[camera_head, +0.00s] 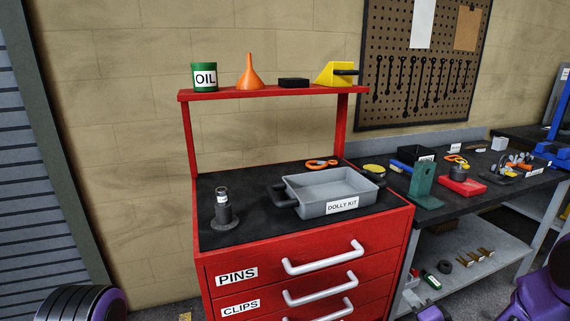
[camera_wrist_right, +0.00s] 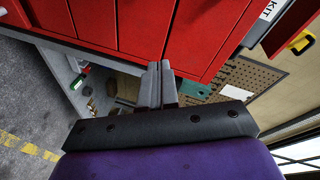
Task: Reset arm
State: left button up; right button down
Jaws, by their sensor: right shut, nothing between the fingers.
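My right gripper (camera_head: 413,274) is low beside the front right edge of the red tool cabinet (camera_head: 300,262). In the right wrist view its two dark fingers (camera_wrist_right: 161,68) are together with nothing between them. They point toward the red drawer fronts and look apart from them, though the gap is hard to judge. On the left, only a purple and black part of my left arm shows at the bottom edge; its gripper is out of view. A grey tray (camera_head: 330,190) labelled DOLLY KIT sits on the cabinet top, with a dark cylindrical part (camera_head: 223,212) to its left.
The red upper shelf (camera_head: 225,93) holds a green OIL can (camera_head: 204,77), an orange funnel (camera_head: 249,72), a black block (camera_head: 293,82) and a yellow object (camera_head: 330,73). A cluttered workbench (camera_head: 450,212) stands right, with a pegboard (camera_head: 405,38) behind. Drawer handles (camera_head: 322,258) stick out.

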jog(key=s+a+f+n+g+h, duration=0.3)
jog(key=s+f+g, duration=0.3)
jog(key=s+f, duration=0.5)
jog(key=s+a+f+n+g, duration=0.1)
jog(key=s+f+g, duration=0.2)
jog(key=s, duration=0.9)
jog(key=s+a+f+n+g+h, duration=0.1)
jog(key=s+f+g, duration=0.2)
jog(key=s, duration=0.9)
notch_tip(320, 180, down, 3)
jog(key=shift+a+r+n+g, duration=0.2)
jog(key=shift+a+n+g, duration=0.2)
